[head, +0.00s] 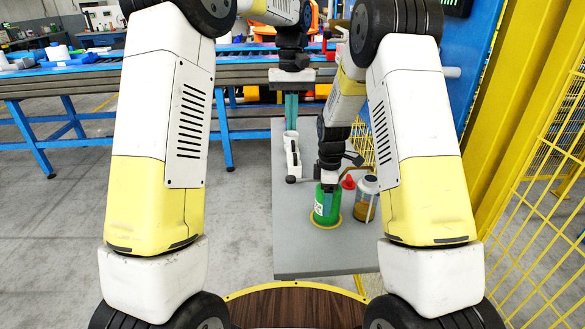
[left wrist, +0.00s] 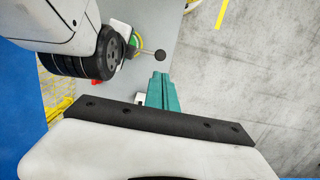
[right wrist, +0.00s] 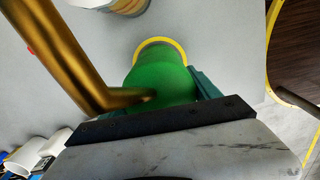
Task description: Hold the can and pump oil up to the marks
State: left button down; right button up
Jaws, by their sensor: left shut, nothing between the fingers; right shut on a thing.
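The green can (head: 326,208) stands on a yellow ring (head: 325,225) near the front of the grey table. It also shows in the right wrist view (right wrist: 160,82), with a gold spout (right wrist: 75,55) running up to the left. My right gripper (head: 329,186) is shut on the can from above; its teal fingers flank it.
A white object (head: 292,150) stands below my left gripper. A jar of amber liquid (head: 366,198) and a red-topped bottle (head: 348,184) stand right of the can. A yellow mesh fence (head: 540,190) borders the right. A blue-framed conveyor (head: 60,85) runs behind. The table's front is clear.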

aim_at(291, 176)
pick_arm(q)
jog(key=f, duration=0.4)
jog(key=s+f, duration=0.1)
jog(key=f, duration=0.9)
jog(key=shift+s, duration=0.3)
jog(key=shift+f, duration=0.9)
notch_tip(291, 176, up, 14)
jog(key=w, duration=0.1)
jog(key=shift+w, duration=0.35)
dwell(0.5)
